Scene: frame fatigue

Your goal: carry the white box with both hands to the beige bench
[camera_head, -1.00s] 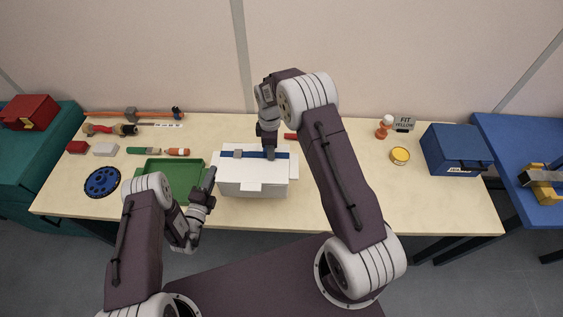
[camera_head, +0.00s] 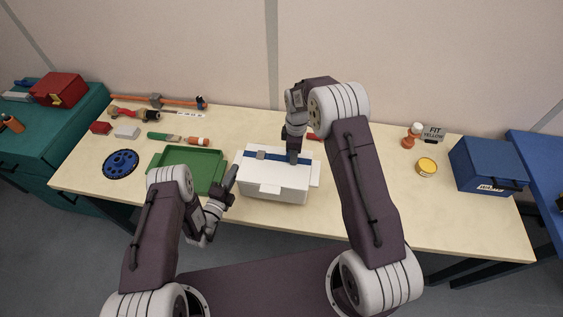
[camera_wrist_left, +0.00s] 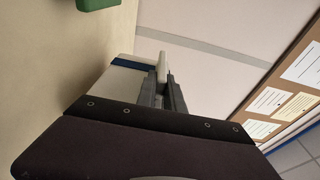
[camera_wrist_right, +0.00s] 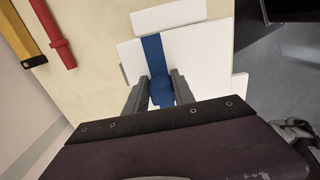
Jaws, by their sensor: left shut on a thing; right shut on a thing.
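The white box (camera_head: 272,187) has a blue band across its lid and sits over the front middle of the beige bench (camera_head: 345,215). I cannot tell whether its base touches the top. My left gripper (camera_head: 229,184) is at the box's left side. In the left wrist view its fingers (camera_wrist_left: 165,88) are shut on a pale part of the box. My right gripper (camera_head: 292,158) reaches down on the lid. In the right wrist view its fingers (camera_wrist_right: 160,88) are shut on the blue part (camera_wrist_right: 155,58) of the box.
A green tray (camera_head: 187,187) lies just left of the box, beside a blue disc (camera_head: 121,164). Several tools lie at the back left. A yellow tin (camera_head: 427,167) and a blue case (camera_head: 487,168) stand to the right. The bench is clear between box and tin.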

